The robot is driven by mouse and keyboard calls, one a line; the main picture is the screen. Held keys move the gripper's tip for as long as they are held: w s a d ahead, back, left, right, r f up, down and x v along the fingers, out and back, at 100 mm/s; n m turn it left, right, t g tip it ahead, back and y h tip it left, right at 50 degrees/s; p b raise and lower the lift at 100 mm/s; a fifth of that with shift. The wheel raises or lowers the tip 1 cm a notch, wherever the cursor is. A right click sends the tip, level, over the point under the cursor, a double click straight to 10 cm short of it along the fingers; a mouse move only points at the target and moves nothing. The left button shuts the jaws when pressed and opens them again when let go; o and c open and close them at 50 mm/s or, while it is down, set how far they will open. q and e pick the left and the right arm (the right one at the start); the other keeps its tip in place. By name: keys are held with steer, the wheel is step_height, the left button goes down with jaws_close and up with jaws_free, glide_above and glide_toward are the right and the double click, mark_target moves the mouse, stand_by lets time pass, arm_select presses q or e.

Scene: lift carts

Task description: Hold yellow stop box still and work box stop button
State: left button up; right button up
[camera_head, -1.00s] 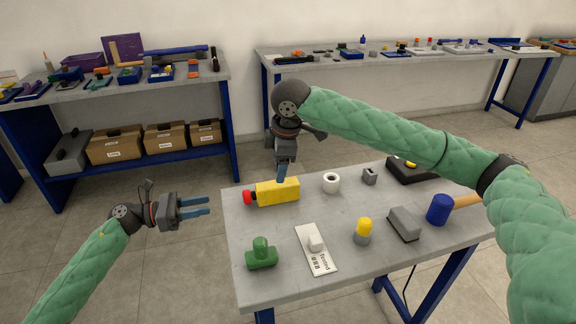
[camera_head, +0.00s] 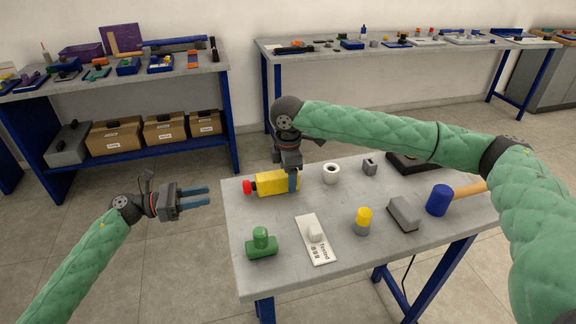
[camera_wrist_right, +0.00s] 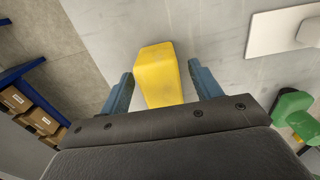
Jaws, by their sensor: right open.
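The yellow stop box (camera_head: 272,183) lies on the grey work table, near its far left corner. Its red stop button (camera_head: 248,187) points left, toward the table's left edge. My right gripper (camera_head: 293,182) comes down at the right end of the box. In the right wrist view the open blue fingers stand on either side of the yellow box (camera_wrist_right: 158,76), with a gap visible beside it. The red button is hidden in that view. My left gripper (camera_head: 195,197) is open and empty, left of the table, with its fingers pointing right toward the button.
On the table are a green stamp (camera_head: 261,243), a white card (camera_head: 316,240), a yellow-topped cylinder (camera_head: 363,221), a grey block (camera_head: 403,214), a blue-headed mallet (camera_head: 440,199) and a white roll (camera_head: 331,173). The table's left edge lies between my left gripper and the box.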

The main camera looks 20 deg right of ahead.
steer(key=shift+f, duration=0.55)
steer(key=c, duration=0.3)
steer(key=shift+c, duration=0.3)
steer(key=c, duration=0.8)
steer(key=shift+c, duration=0.2)
